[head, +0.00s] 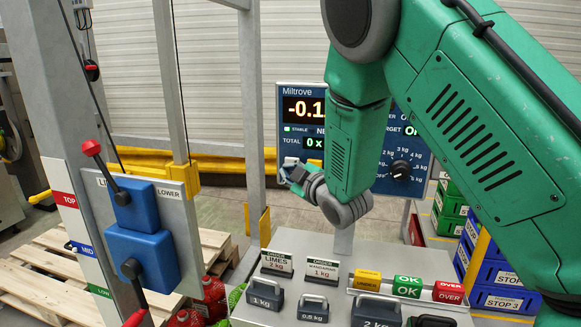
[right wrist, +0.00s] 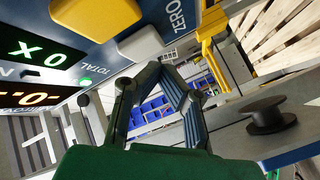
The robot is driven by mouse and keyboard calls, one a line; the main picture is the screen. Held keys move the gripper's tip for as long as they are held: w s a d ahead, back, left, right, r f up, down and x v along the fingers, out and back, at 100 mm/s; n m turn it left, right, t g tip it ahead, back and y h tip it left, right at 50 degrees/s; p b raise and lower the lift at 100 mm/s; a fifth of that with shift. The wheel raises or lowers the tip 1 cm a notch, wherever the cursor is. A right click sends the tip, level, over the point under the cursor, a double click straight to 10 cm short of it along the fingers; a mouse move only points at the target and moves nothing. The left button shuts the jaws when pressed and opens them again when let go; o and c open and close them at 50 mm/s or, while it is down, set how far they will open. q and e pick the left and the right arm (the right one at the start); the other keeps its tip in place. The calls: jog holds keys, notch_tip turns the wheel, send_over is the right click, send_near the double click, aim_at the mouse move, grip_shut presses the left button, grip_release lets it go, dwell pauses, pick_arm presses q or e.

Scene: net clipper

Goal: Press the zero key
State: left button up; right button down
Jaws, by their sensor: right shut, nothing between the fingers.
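The panel marked Miltrove (head: 300,92) stands behind my right arm in the head view. In the right wrist view the lettering ZERO (right wrist: 177,15) is printed on the blue panel face. A pale key (right wrist: 140,45) sits beside that lettering, and a yellow key (right wrist: 97,15) sits further left. My right gripper (head: 290,170) is shut and empty in front of the panel's lower left part. In the right wrist view its fingers (right wrist: 154,72) are just below the pale key; I cannot tell whether they touch it. My left gripper is not in view.
My green right arm hides much of the panel. A grey shelf (head: 300,262) with labelled weights (head: 264,298) and signs lies below. Blue lever boxes (head: 140,260) stand left. Blue and green crates (head: 500,300) are at the right.

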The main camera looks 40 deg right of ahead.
jog(key=shift+d, duration=0.1)
dwell(0.4)
jog(key=shift+w+d, duration=0.2)
jog(key=shift+w, duration=0.05)
jog(key=shift+w+d+r, duration=0.1)
jog(key=shift+w+d, duration=0.15)
jog(key=shift+d, duration=0.05)
dwell(0.7)
jog(key=shift+s+a, duration=0.1)
jog(key=shift+a, duration=0.05)
jog(key=shift+s+a, duration=0.45)
jog(key=shift+a, duration=0.05)
dwell(0.4)
jog(key=s+a, duration=0.3)
jog(key=a, duration=0.1)
jog(key=shift+s+b, duration=0.15)
jog(key=shift+b, duration=0.2)
jog(key=shift+d, duration=0.1)
dwell(0.6)
